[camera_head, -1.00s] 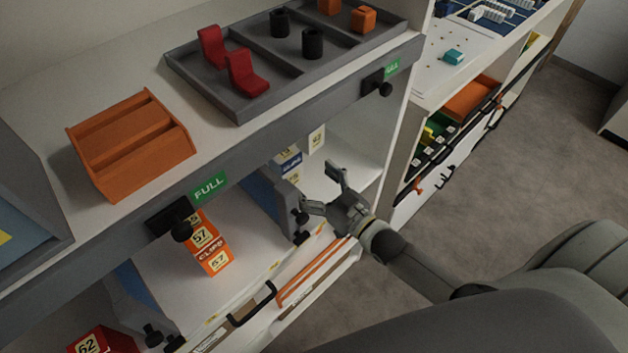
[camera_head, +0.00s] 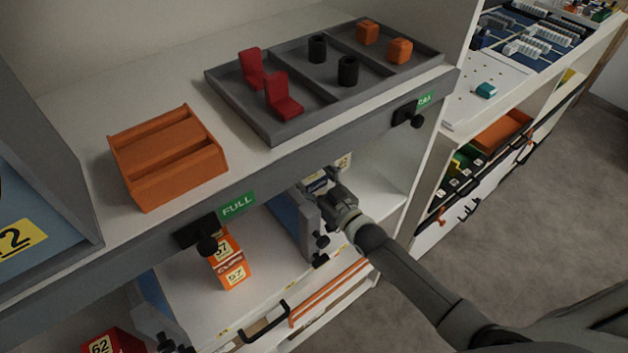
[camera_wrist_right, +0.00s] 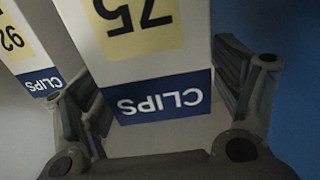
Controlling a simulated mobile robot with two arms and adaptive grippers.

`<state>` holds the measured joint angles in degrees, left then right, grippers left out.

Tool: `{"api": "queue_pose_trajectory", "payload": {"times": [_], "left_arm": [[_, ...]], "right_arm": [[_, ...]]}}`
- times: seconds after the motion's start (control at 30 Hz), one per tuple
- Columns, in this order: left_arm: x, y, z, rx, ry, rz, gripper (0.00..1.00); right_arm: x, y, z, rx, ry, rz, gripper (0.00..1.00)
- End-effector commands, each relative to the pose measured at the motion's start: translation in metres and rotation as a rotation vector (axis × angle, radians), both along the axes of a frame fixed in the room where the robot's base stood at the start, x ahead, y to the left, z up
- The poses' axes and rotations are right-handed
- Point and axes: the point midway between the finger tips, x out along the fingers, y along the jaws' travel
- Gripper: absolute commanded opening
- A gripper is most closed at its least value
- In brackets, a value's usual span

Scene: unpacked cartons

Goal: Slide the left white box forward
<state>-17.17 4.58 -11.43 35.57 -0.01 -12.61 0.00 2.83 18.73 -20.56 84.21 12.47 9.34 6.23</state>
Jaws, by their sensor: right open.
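A white box (camera_wrist_right: 155,40) with a yellow "75" label and a blue "CLIPS" band is upside down in the right wrist view. My right gripper (camera_wrist_right: 160,85) is open, with one finger on each side of this box; I cannot tell if they touch it. A second white box (camera_wrist_right: 28,45), labelled "92", stands beside it at the picture's left. In the head view my right gripper (camera_head: 322,190) reaches into the lower shelf bay and hides most of the near white box (camera_head: 318,180). The other white box (camera_head: 343,161) shows behind it. My left gripper is out of view.
A grey-blue divider (camera_head: 290,215) with black knobs stands just left of my right gripper. The upper shelf edge (camera_head: 300,165) passes close above it. An orange box (camera_head: 230,262) stands further left. Orange rails (camera_head: 330,290) and a black handle (camera_head: 265,325) lie in front.

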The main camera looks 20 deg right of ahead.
Motion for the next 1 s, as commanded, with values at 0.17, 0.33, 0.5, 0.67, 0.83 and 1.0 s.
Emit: {"api": "queue_pose_trajectory", "payload": {"times": [0.17, 0.33, 0.5, 0.67, 0.83, 1.0], "left_arm": [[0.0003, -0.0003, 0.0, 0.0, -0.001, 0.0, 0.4], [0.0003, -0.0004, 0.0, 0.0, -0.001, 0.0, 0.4], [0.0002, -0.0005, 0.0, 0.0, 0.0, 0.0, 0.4], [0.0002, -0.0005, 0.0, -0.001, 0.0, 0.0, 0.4], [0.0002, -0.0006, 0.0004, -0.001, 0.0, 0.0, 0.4], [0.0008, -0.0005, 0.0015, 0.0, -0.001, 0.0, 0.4]], "right_arm": [[-0.0001, 0.0, 0.0, 0.0, 0.0, 0.0, 0.84], [-0.0002, -0.0002, 0.0, 0.0, 0.0, 0.0, 0.63], [-0.0002, -0.0003, 0.0, 0.0, 0.0, 0.0, 0.41], [-0.0003, -0.0003, 0.0, 0.0, 0.0, 0.0, 0.3], [-0.0005, -0.0006, -0.0001, -0.001, 0.0, 0.0, 0.3], [-0.0011, -0.0013, -0.0002, -0.001, 0.001, 0.001, 0.3]]}}
